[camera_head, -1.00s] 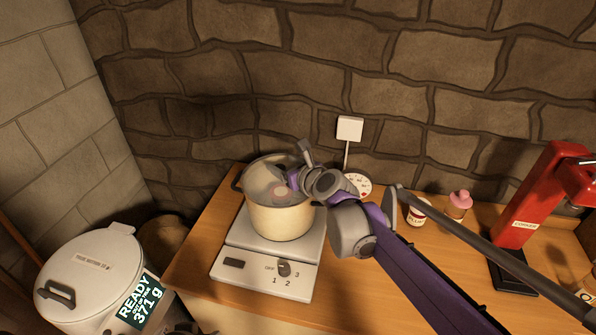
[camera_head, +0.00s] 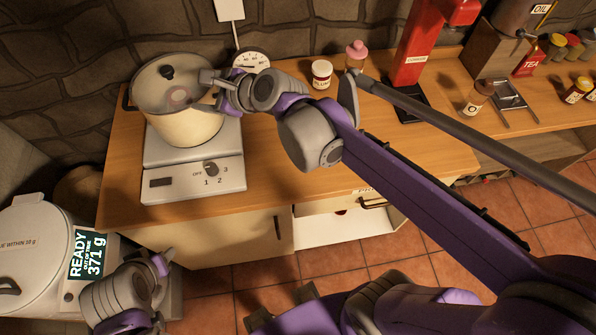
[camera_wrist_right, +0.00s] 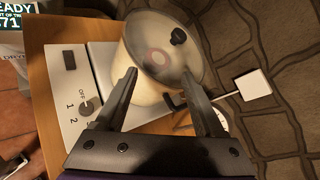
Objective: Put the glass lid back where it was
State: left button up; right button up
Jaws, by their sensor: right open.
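The clear glass lid (camera_head: 190,77) with a black knob (camera_head: 167,73) lies over the top of a cream pot (camera_head: 187,129). A pinkish round shape shows through the glass. In the right wrist view the lid (camera_wrist_right: 150,42) covers the pot mouth, with its knob (camera_wrist_right: 178,36) clear of the fingers. My right gripper (camera_head: 210,83) is at the pot's right side, beside the lid. Its fingers (camera_wrist_right: 160,82) are apart and nothing is held between them. A dark pot handle shows near the right finger.
The pot stands on a white hot plate (camera_head: 195,177) on a wooden counter (camera_head: 270,165). A dial (camera_head: 251,60), a small jar (camera_head: 321,74), a pink-topped bottle (camera_head: 356,55) and a red corker (camera_head: 411,50) stand to the right.

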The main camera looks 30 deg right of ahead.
jog(key=s+d+f+n+g+h, duration=0.2)
jog(key=s+d+f+n, duration=0.4)
jog(key=s+n, duration=0.5)
jog(key=s+d+f+n+g+h, duration=0.3)
jog(key=s+d+f+n+h, duration=0.1)
jog(key=s+f+n, duration=0.7)
jog(key=shift+s+d+n+g, duration=0.2)
jog(key=shift+d+n+g, duration=0.1)
jog(key=shift+d+n, duration=0.75)
jog(key=shift+a+r, duration=0.1)
jog(key=shift+a, duration=0.1)
